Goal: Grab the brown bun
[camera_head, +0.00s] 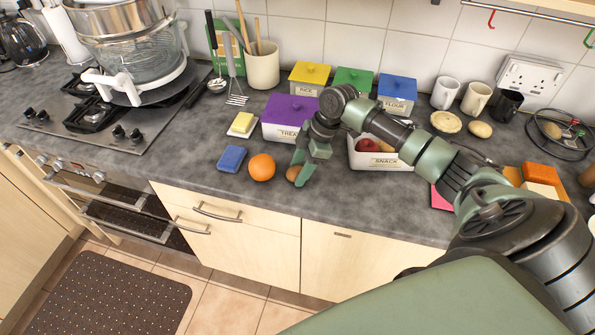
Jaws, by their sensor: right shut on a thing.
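The brown bun (292,174) is a small rounded brown thing on the grey counter near its front edge, just right of an orange. My right gripper (301,173) reaches down over it from the right, with its green fingers shut on it. The fingers cover much of the bun, and I cannot tell whether it is clear of the counter. My left gripper is not in view.
The orange (261,167) lies close to the gripper's left, with a blue sponge (232,158) beyond it. Behind stands a purple-lidded box (290,109). A white snack box (377,161) stands to the right. The counter's front edge (270,203) is close.

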